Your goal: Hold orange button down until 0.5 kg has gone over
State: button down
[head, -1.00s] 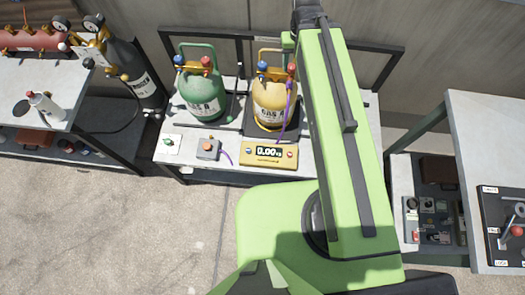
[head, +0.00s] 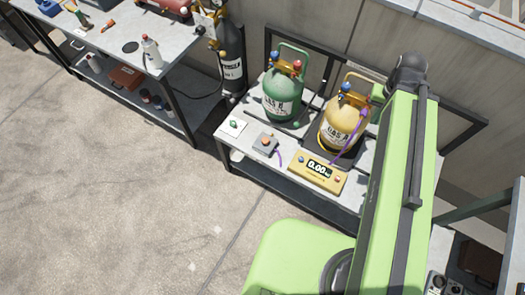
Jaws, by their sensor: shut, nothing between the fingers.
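The orange button (head: 265,141) sits on top of a small grey box (head: 264,147) near the front left of the bench, with a purple cable at its right. The yellow scale display (head: 317,172) beside it reads 0.00. The yellow GAS A cylinder (head: 340,132) stands on a dark platform behind the display, with a purple hose running down from its valve. The green GAS B cylinder (head: 283,98) stands to its left. My green arm crosses the right side of the view and hides the bench's right part. My gripper is not visible.
A white plate with a green knob (head: 234,125) lies left of the grey box. A dark gas cylinder (head: 232,75) stands between this bench and the left workbench (head: 115,37), which holds a white bottle (head: 152,52). Open concrete floor (head: 120,190) lies in front.

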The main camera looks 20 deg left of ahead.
aim_at(265, 140)
jog(key=z, duration=0.3)
jog(key=k, duration=0.25)
jog(key=u, duration=2.25)
jog(key=i, duration=0.45)
jog(key=u, duration=0.75)
jog(key=k, duration=0.9)
jog(key=z, duration=0.15)
jog(key=i, duration=0.9)
jog(key=u, duration=0.1)
